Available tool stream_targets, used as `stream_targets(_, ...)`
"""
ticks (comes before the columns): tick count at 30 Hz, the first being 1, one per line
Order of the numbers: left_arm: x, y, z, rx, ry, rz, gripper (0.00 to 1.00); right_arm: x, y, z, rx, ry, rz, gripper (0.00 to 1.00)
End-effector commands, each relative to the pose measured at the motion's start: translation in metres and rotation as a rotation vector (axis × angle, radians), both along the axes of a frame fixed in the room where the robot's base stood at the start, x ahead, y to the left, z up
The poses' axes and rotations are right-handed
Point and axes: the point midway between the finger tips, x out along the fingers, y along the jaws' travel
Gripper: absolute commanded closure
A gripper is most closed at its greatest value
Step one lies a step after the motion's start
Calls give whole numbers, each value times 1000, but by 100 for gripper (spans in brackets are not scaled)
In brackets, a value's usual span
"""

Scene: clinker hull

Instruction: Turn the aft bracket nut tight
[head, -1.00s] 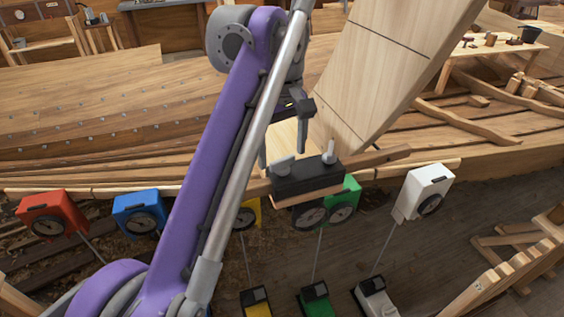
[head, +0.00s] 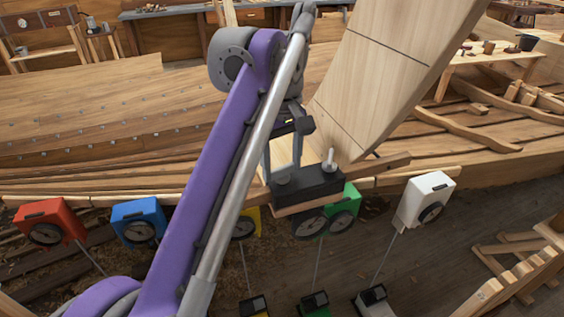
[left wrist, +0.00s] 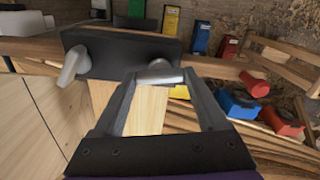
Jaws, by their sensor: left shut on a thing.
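A black bracket block (head: 318,188) sits on the hull's wooden rail at the foot of the tall plank. It carries two pale grey winged nuts. One nut (head: 283,180) is at its left end, the other (head: 330,160) at its right end, standing apart. My left gripper (head: 283,170) is down over the left-end nut, its fingers shut on it. In the left wrist view, the held nut (left wrist: 160,70) shows between the fingertips (left wrist: 160,76), and the free nut (left wrist: 73,65) lies to its left. The pictures do not label which nut is aft. My right gripper is out of view.
Red (head: 50,222), blue (head: 138,221), green (head: 345,210) and white (head: 426,200) dial boxes stand along the rail's near side. The tall plank (head: 375,75) rises close behind the bracket. A wooden trestle (head: 515,265) stands at the lower right.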

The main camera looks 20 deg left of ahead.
Motion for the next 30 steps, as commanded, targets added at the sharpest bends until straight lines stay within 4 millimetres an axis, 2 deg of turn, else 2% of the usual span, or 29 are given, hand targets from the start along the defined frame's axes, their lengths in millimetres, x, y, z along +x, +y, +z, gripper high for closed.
stream_targets(11, 0, 0, 2, 0, 0, -112, 81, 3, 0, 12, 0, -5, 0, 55)
stream_targets(30, 0, 0, 3, 0, 0, -612, 81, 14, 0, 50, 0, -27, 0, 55)
